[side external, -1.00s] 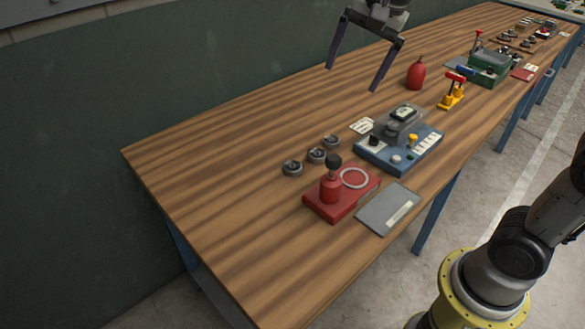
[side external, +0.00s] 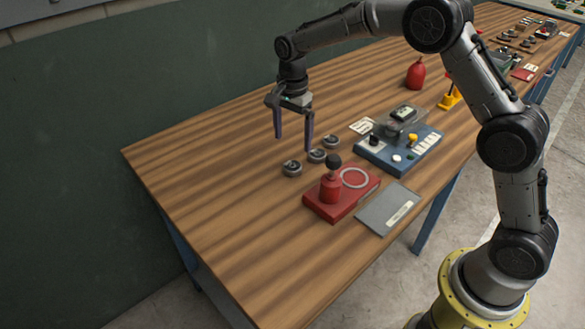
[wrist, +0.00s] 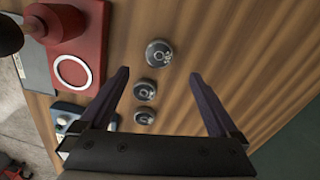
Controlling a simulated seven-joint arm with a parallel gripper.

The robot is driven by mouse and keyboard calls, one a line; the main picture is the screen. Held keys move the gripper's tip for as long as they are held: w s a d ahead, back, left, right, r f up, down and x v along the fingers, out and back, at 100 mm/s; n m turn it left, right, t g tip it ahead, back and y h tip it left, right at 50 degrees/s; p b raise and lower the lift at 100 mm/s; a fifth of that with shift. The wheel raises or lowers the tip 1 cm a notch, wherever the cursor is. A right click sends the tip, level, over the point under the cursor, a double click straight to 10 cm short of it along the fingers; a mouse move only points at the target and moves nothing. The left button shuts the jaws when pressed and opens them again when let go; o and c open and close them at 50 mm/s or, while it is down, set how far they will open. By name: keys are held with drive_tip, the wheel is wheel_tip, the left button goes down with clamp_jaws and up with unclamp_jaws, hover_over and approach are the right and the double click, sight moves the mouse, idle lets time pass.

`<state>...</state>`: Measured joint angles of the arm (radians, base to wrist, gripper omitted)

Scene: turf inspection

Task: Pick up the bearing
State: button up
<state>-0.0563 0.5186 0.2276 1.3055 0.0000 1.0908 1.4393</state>
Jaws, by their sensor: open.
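Three round grey metal bearings lie in a row on the wooden table: a near one (side external: 292,168), a middle one (side external: 316,156) and a far one (side external: 331,142). The wrist view shows the same row, with one bearing (wrist: 159,53) at the top, one (wrist: 145,90) in the middle and one (wrist: 144,117) lowest. My gripper (side external: 293,144) points down above the table beside the row, open and empty. In the wrist view its fingers (wrist: 158,73) are spread, with bearings showing between and beyond them.
A red fixture (side external: 350,205) with a black-knobbed lever stands right of the bearings, beside a grey plate (side external: 372,215). A blue control box (side external: 380,157) sits behind it. A red rounded object (side external: 416,76) stands farther back. The table's left part is clear.

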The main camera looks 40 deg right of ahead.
sight(292, 166)
wheel_tip(292, 166, down, 8)
drive_tip(key=shift+s+a+f, duration=0.1)
drive_tip(key=shift+f, duration=0.15)
idle(0.4)
drive_tip(key=shift+r, duration=0.1)
clamp_jaws()
